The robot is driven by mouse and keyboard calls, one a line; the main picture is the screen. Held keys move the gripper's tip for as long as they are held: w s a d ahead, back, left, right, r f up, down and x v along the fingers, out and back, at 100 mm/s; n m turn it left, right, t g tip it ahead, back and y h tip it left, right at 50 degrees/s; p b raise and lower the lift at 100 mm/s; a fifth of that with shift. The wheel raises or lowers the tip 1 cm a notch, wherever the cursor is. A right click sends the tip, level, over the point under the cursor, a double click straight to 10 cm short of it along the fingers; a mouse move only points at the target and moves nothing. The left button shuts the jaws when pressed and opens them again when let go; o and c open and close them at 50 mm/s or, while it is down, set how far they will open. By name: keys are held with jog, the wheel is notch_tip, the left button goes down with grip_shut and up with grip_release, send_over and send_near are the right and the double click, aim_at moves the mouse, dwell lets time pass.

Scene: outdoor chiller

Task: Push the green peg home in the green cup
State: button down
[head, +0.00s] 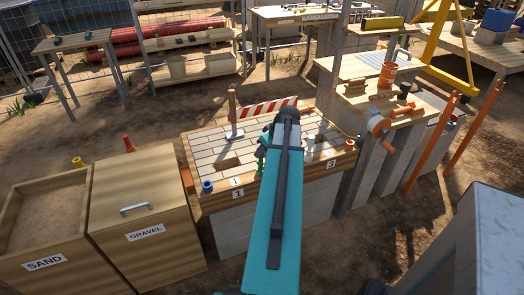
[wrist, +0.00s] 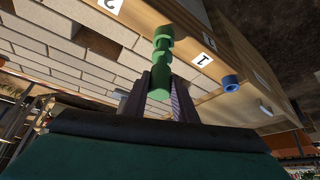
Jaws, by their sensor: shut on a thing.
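My gripper (wrist: 160,96) is shut on the green peg (wrist: 160,72), a stepped green piece between its two dark fingers in the wrist view. The peg stretches up the picture from the fingertips, in front of the bench edge by the labels 1 and 2. Green shows beyond its far end, but I cannot tell cup from peg there, nor how deep the peg sits. In the head view my arm covers most of this spot. Some green (head: 260,166) shows just left of my arm above the bench.
A blue cup (head: 207,187) stands at the bench's front left corner, beside label 1; the wrist view shows it too (wrist: 231,83). An orange cup (head: 349,146) is by label 3. A trowel-like tool (head: 233,115) stands on the brick top (head: 208,143). A red-white barrier (head: 268,108) lines the back.

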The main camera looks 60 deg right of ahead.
jog(key=shift+f+b, duration=0.5)
jog(key=shift+f, duration=0.3)
jog(key=c, duration=1.4)
grip_release()
jog(key=shift+o, duration=0.6)
jog(key=o, duration=0.4)
jog(key=shift+r, duration=0.1)
jog(key=p+v, duration=0.3)
jog(key=v, duration=0.4)
jog(key=shift+r, duration=0.1)
